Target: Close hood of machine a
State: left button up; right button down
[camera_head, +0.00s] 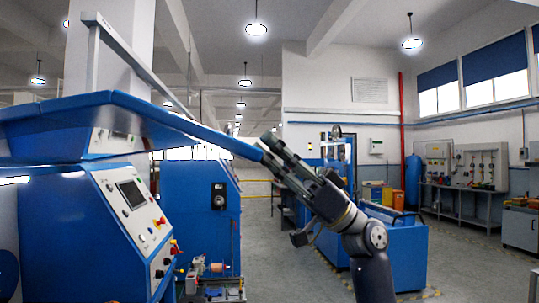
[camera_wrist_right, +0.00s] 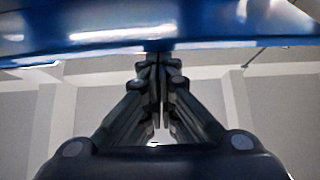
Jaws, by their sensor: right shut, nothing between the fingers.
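The blue hood (camera_head: 150,115) of the machine is raised and reaches in from the left in the head view. A grey metal bar (camera_head: 140,62) runs above it. My right gripper (camera_head: 268,147) is shut and empty, its fingertips at the hood's right end; I cannot tell if they touch it. In the right wrist view the shut fingers (camera_wrist_right: 158,65) point up to the blue hood (camera_wrist_right: 100,30), which spans the top of the picture. The machine's blue body with its control panel (camera_head: 140,215) stands below the hood. My left gripper is not in view.
A blue cabinet (camera_head: 203,195) stands behind the machine, with small equipment (camera_head: 215,280) on the floor before it. Another blue machine (camera_head: 400,245) stands behind my right arm. A workbench (camera_head: 465,190) lines the right wall. The floor (camera_head: 465,255) at the right is clear.

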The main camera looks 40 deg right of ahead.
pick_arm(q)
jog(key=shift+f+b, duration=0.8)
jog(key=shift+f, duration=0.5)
